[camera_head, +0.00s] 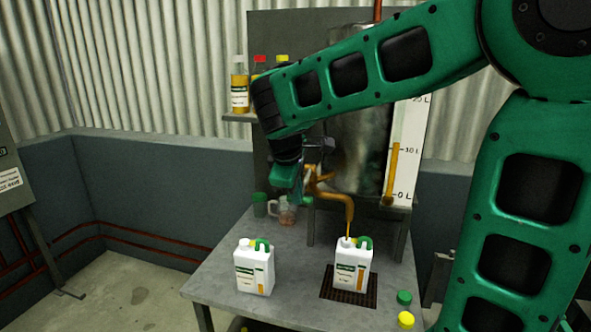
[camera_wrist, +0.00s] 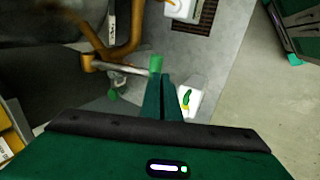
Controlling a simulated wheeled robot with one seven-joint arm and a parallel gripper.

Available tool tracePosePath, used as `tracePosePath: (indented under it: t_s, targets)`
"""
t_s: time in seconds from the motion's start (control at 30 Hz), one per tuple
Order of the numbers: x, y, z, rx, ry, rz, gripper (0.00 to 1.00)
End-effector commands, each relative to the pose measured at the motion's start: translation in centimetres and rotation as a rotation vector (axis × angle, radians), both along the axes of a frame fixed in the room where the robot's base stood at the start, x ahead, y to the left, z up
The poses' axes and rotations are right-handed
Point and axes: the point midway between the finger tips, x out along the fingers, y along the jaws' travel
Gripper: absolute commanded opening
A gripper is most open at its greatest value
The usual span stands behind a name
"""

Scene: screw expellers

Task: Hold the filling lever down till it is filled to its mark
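The filling lever shows in the wrist view as a metal bar with a green grip (camera_wrist: 155,64). My gripper (camera_wrist: 162,78) has its two dark green fingers together, with tips at or just over that grip; contact is hard to judge. In the head view my gripper (camera_head: 297,187) is beside the orange spout (camera_head: 340,197). A thin amber stream falls from the spout into the mouth of a white jug (camera_head: 349,271) with a green handle. The jug stands upright on a dark grate (camera_head: 329,285). Its side strip shows amber low down; the mark is too small to read.
A second white jug (camera_head: 249,272) stands left on the grey table (camera_head: 218,275). The metal tank (camera_head: 357,150) has a gauge (camera_head: 392,172) reading near 10 L. Green (camera_head: 404,297) and yellow (camera_head: 406,319) caps lie at the right edge. A glass mug (camera_head: 285,212) stands behind.

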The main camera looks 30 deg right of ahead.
Motion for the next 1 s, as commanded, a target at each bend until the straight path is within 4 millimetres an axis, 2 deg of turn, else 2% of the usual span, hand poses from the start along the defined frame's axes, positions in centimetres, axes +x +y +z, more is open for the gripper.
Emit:
tracePosePath:
  t_s: [0.03, 0.77, 1.0]
  targets:
    - [-0.3, -0.3, -0.7, -0.001, 0.017, -0.006, 0.0]
    - [-0.3, -0.3, -0.7, -0.001, 0.017, -0.006, 0.0]
    - [-0.9, 0.4, 0.7, -0.001, 0.012, -0.004, 0.0]
